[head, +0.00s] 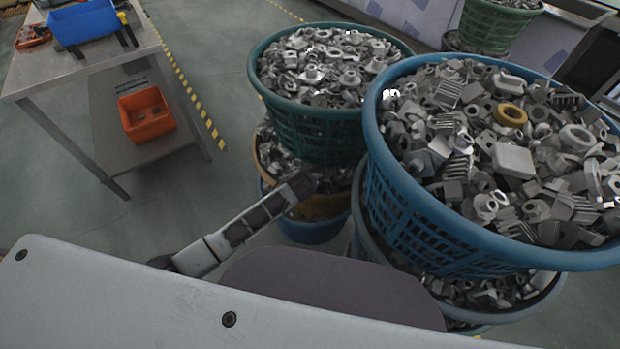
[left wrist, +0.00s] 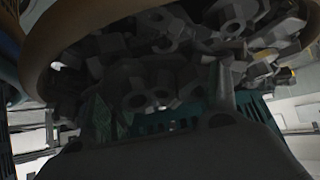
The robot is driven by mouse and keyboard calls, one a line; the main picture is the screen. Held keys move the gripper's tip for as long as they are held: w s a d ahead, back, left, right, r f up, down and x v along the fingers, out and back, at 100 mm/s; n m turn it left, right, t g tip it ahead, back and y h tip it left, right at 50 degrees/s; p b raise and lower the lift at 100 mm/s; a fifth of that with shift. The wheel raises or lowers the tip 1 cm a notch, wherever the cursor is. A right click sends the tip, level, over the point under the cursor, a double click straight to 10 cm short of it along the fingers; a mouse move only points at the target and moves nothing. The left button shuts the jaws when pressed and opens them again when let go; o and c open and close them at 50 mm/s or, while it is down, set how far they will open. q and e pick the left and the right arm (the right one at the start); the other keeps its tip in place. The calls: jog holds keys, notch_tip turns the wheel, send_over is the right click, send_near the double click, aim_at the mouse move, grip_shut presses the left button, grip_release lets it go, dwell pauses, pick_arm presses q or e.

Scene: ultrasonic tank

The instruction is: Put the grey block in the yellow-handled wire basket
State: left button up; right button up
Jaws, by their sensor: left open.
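No single grey block can be told apart among the many grey metal parts in view. No yellow-handled wire basket shows in either view. My left gripper (head: 306,183) is at the end of the arm, in front of the stack of baskets below the green basket. It is small and dark there. In the left wrist view my left gripper (left wrist: 165,105) is open, dark and poorly lit, with grey parts beyond its fingers. I cannot tell whether it touches them. My right gripper is in neither view.
A green basket (head: 318,135) of parts sits above an orange-yellow basket (head: 320,208). A large blue basket (head: 440,235) of parts stands at right. At left, a metal table (head: 88,67) holds a blue bin (head: 84,22), with an orange bin (head: 146,113) on its lower shelf.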

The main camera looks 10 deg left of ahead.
pick_arm(q)
jog(key=shift+c, duration=0.2)
jog(key=c, duration=1.2)
jog(key=shift+r, duration=0.1)
jog(key=shift+r, duration=1.4)
jog(key=shift+s+r, duration=0.2)
jog(key=shift+s, duration=0.05)
jog(key=s, duration=1.7)
jog(key=shift+s, duration=0.2)
